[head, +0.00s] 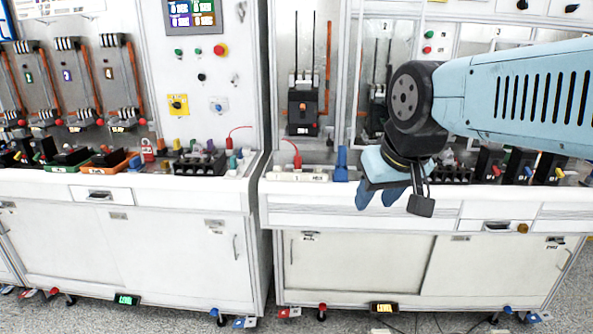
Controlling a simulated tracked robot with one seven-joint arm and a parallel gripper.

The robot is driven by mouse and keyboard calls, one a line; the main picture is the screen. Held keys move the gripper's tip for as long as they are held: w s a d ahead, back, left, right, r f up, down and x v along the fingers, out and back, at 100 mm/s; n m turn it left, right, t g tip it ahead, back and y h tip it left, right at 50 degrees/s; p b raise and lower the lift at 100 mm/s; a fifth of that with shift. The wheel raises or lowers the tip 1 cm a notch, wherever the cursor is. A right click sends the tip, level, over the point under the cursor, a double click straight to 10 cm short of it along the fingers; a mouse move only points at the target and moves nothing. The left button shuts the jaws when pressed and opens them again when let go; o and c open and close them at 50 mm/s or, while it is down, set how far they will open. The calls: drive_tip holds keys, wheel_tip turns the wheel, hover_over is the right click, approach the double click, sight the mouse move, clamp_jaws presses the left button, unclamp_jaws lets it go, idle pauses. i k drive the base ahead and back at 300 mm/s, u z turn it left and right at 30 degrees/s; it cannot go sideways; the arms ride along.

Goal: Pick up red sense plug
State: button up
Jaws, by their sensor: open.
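A small red plug (297,161) with a thin red lead curling up to the left stands at the left end of the right bench, by a white labelled strip (285,177). A second red plug (229,143) with a red lead stands at the right end of the left bench. I cannot tell which is the sense plug. My gripper (378,199) points down in front of the right bench's front edge, to the right of both plugs. My arm hides part of the right bench top.
A blue upright part (341,164) stands between the red plug and my gripper. A black breaker (303,110) hangs on the panel behind. Black terminal blocks and breakers (488,163) crowd the bench at right. A narrow gap separates the two benches.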

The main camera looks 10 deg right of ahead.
sight(298, 159)
drive_tip(key=i, duration=0.85)
drive_tip(key=u, duration=0.05)
